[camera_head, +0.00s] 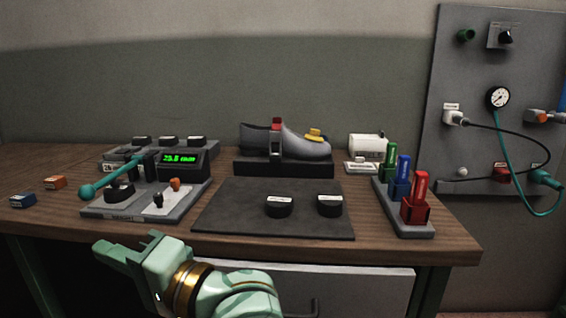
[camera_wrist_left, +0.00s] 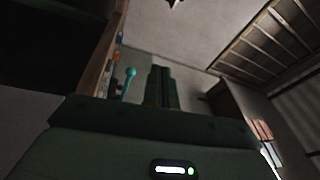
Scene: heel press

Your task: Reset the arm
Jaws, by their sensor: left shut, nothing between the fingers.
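My left gripper (camera_head: 102,250) is in front of the bench's front edge, low at the left of the head view, with its fingers pointing left. In the left wrist view its fingers (camera_wrist_left: 161,88) stand together, shut with nothing between them. A teal lever arm with a ball end (camera_head: 87,191) slants down to the left from the press unit (camera_head: 140,215). The ball also shows in the left wrist view (camera_wrist_left: 130,73), beside the fingers and apart from them. My right gripper is not in view.
The wooden bench (camera_head: 440,247) holds a dark mat (camera_head: 235,215) with two black pucks, a grey shoe (camera_head: 305,144) on a block, and a rack of coloured tools (camera_head: 415,200). Orange and blue small blocks lie at left. A gauge panel (camera_head: 470,85) stands at right.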

